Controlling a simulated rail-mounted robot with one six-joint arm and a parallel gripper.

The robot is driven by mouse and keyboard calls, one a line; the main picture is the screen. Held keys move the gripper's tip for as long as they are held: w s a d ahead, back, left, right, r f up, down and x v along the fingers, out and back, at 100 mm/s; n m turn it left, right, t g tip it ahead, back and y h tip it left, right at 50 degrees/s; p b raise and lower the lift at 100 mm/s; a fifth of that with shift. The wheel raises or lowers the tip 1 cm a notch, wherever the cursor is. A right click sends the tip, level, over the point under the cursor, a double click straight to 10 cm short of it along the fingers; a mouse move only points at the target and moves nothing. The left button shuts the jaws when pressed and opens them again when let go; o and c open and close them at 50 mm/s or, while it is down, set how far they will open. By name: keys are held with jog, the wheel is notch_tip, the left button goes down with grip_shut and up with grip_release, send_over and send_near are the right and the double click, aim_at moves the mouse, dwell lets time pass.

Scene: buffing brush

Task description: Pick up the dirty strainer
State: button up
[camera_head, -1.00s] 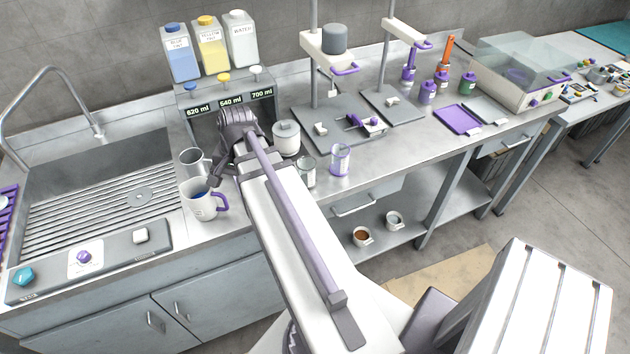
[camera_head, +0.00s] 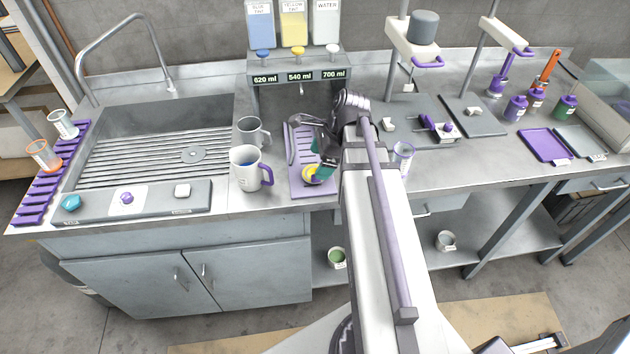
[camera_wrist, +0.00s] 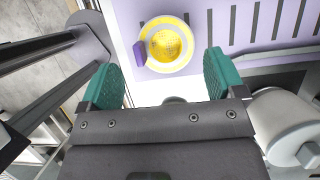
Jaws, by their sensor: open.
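A small strainer (camera_head: 318,175) with a white rim and yellow-stained mesh lies on a purple slotted rack (camera_head: 312,191) on the counter, right of the white mug. In the wrist view the strainer (camera_wrist: 167,45) shows a purple tab at its left side, and the slotted rack (camera_wrist: 215,14) lies around and beyond it. My gripper (camera_head: 325,163) is just above the strainer, tilted down. In the wrist view my gripper (camera_wrist: 160,72) is open, its teal fingers wide apart, with the strainer just beyond the tips and between their lines. The fingers hold nothing.
The tint dispenser (camera_head: 302,95) is behind. A white lidded pot (camera_wrist: 290,125) is near my right finger. The sink (camera_head: 150,150) is farther left.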

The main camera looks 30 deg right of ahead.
jog(key=b+x, duration=0.4)
jog(key=x, duration=0.1)
jog(key=shift+f, duration=0.2)
jog(key=shift+r, duration=0.2)
jog(key=c, duration=0.7)
